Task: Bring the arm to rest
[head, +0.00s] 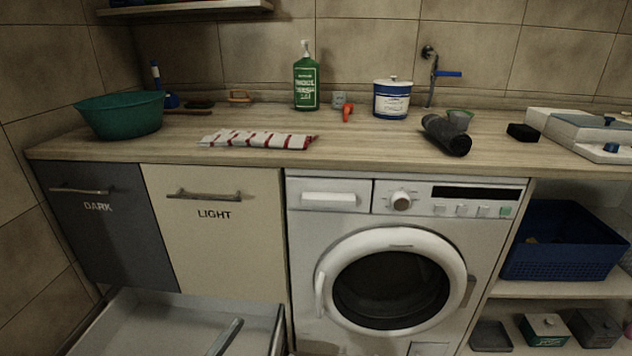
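Neither of my grippers shows in the head view, and no part of my arms can be made out. The wooden countertop (370,150) runs across the view above the washing machine (300,260), whose round door looks closed. A teal basin (122,116) stands at the counter's left end. A red-and-white striped cloth (258,138) lies flat near the front edge. A dark rolled item (446,135) lies beside a small greenish cup (460,117). A green bottle (306,82) and a blue-and-white lidded tin (392,100) stand at the back.
An open drawer (110,325) juts out low at the left, below the cabinet fronts marked DARK (100,235) and LIGHT (215,250). A blue basket (562,255) sits on the right shelf. A tap (432,75) is on the wall. The counter's front middle is clear.

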